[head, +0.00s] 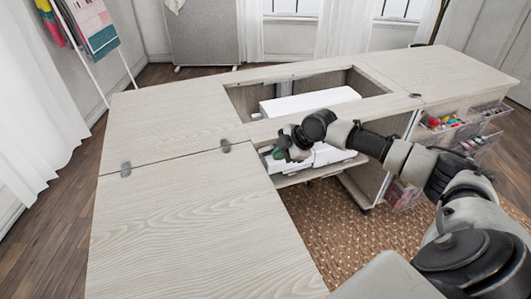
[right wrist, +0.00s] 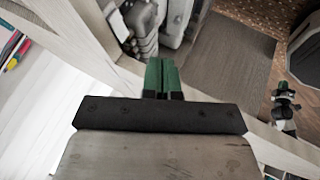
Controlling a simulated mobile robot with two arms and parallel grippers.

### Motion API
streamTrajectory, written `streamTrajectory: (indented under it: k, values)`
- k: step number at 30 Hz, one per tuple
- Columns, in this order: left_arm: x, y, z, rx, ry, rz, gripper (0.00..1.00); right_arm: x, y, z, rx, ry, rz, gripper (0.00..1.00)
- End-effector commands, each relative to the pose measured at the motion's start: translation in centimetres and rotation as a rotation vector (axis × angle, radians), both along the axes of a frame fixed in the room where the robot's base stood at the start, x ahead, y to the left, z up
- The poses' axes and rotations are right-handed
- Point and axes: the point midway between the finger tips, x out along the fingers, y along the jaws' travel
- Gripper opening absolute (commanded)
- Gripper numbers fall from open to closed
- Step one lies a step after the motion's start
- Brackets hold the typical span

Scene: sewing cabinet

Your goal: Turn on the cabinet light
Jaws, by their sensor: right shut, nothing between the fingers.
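The sewing cabinet (head: 180,110) has pale wood tops and an open well near its middle. No light or switch can be made out in either view. My right gripper (head: 279,154) is at the front of the well, close to the cabinet's front rail; contact cannot be told. In the right wrist view its green fingers (right wrist: 162,74) are together, with nothing between them. A small dark and green part, apparently my left gripper (right wrist: 284,101), shows at the right of that view; its jaws are too small to read.
A white machine (head: 310,100) sits in the well. Open bins with colourful supplies (head: 442,122) hang at the cabinet's right side. The left tops are clear. A brown patterned rug (head: 325,235) lies in front. A rack with fabrics (head: 92,25) stands at the back left.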

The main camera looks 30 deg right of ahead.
Motion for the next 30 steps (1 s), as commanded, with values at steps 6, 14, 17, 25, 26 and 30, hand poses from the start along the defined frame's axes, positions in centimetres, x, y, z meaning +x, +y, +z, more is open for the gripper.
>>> streamTrajectory:
  k: [6, 14, 17, 25, 26, 30]
  values:
    - [1.5, -0.2, 0.9, -0.001, -0.012, 0.003, 0.00, 2.6, 1.6, -3.8, 0.002, -0.001, 0.000, 0.00]
    - [2.1, -0.3, 1.4, -0.001, -0.014, 0.004, 0.00, 5.6, 0.9, -3.5, -0.001, -0.002, -0.003, 0.00]
    - [2.3, -0.3, 1.6, -0.002, -0.015, 0.004, 0.00, 6.0, 0.9, -3.5, 0.000, 0.000, -0.002, 0.00]
    - [2.4, -0.4, 1.7, -0.002, -0.016, 0.003, 0.00, 6.2, 0.9, -3.4, -0.001, -0.001, -0.001, 0.00]
    - [2.4, -0.4, 1.7, -0.002, -0.016, 0.003, 0.00, 6.2, 0.9, -3.4, -0.001, -0.001, -0.001, 0.00]
    - [2.3, -0.4, 1.6, -0.002, -0.016, 0.003, 0.00, 6.3, 1.1, -3.5, 0.000, -0.001, -0.001, 0.00]
